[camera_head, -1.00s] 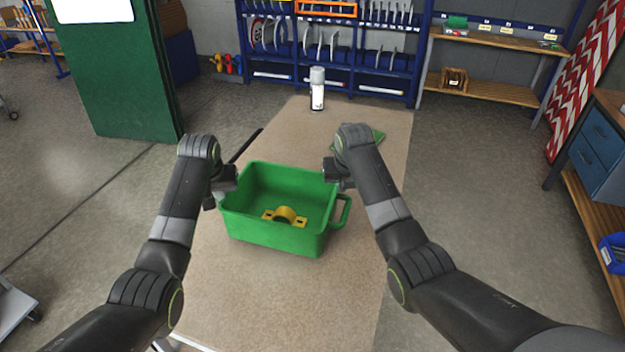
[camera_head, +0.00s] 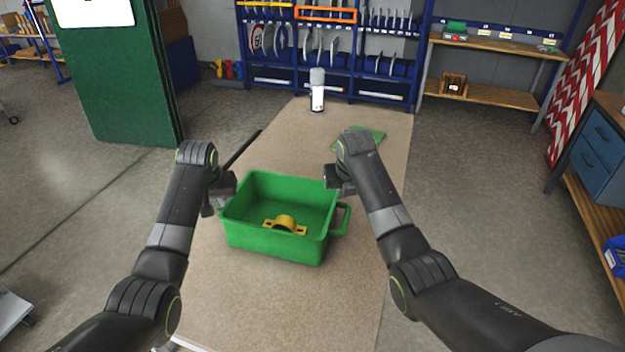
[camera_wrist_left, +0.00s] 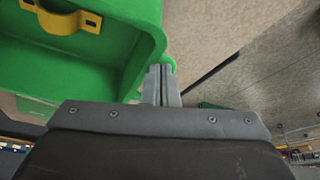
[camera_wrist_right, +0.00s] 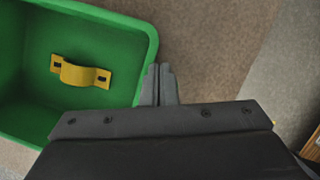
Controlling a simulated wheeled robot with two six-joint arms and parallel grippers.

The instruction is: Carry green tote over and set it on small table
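The green tote (camera_head: 275,245) is upright over the tan tabletop (camera_head: 270,300), a yellow bracket-like part (camera_head: 285,224) inside it. I cannot tell whether its base touches the top. My left gripper (camera_head: 214,200) is at its left side; in the left wrist view the fingers (camera_wrist_left: 162,78) are closed together, with a bit of green handle just past them. My right gripper (camera_head: 334,182) is at its right side near the far corner; in the right wrist view its fingers (camera_wrist_right: 158,78) are closed beside the wall. The right handle (camera_head: 342,218) shows partly; the grips themselves are mostly hidden.
A white bottle (camera_head: 317,90) stands at the tabletop's far end. A flat green piece (camera_head: 367,138) lies behind my right gripper. A blue rack (camera_head: 330,75) and a wooden shelf bench (camera_head: 495,95) stand behind. Open floor (camera_head: 470,190) is to the right.

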